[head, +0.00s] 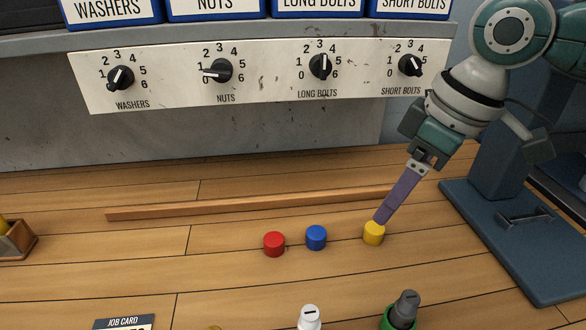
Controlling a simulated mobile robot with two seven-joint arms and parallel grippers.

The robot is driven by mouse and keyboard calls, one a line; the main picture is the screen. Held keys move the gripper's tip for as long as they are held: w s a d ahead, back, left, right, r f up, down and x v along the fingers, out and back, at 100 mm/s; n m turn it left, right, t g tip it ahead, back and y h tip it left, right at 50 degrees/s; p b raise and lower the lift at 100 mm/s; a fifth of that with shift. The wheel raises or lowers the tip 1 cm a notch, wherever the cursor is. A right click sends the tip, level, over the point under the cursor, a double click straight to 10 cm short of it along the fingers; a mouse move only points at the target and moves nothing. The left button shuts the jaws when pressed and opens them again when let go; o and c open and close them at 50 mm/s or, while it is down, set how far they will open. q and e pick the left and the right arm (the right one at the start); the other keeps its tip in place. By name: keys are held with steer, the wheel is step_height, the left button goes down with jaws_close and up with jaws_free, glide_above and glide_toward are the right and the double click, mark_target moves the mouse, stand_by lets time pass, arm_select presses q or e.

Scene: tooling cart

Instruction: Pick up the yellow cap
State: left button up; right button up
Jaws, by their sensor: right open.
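The yellow cap (373,234) stands on the wooden bench top, right of a blue cap (316,237) and a red cap (274,244). My right gripper (383,218) reaches down from the upper right, its purple fingers tilted. The fingertips are at the top and back edge of the yellow cap and hide a little of it. The jaws are open; I cannot tell whether the fingers straddle the cap or touch it. My left gripper is not in view.
A wooden strip (250,203) lies behind the caps. A panel with several dials (265,75) is above. In front are a white-topped item (310,318), a grey item in a green holder (403,310) and a job card (124,323). A blue plate (520,245) is at right.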

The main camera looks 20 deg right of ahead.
mark_target(376, 228)
steer(key=b+x, duration=0.1)
steer(key=x, duration=0.5)
steer(key=shift+f, duration=0.4)
jaws_close()
